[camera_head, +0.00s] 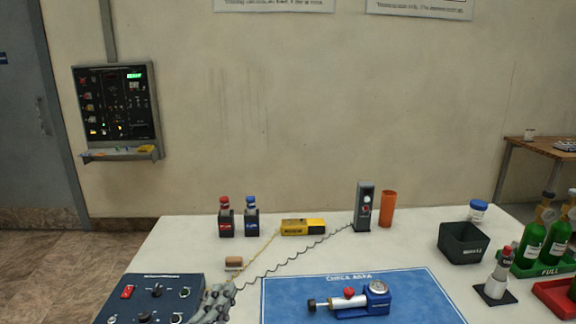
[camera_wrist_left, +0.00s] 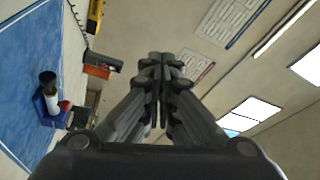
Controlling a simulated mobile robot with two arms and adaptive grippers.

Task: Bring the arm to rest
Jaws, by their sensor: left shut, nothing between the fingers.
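My left gripper (camera_head: 216,302) shows at the bottom of the head view, in front of the table, beside the right edge of the blue control box. In the left wrist view its fingers (camera_wrist_left: 160,62) are together with nothing between them. They point up and away from the table top. My right gripper is in neither view.
The white table (camera_head: 190,255) holds a blue control box (camera_head: 150,298), a blue mat (camera_head: 420,300) with a gauge device (camera_head: 376,292), a dark bin (camera_head: 463,243), and green bottles (camera_head: 531,243) at right. A coiled cable (camera_head: 290,262) runs behind my gripper.

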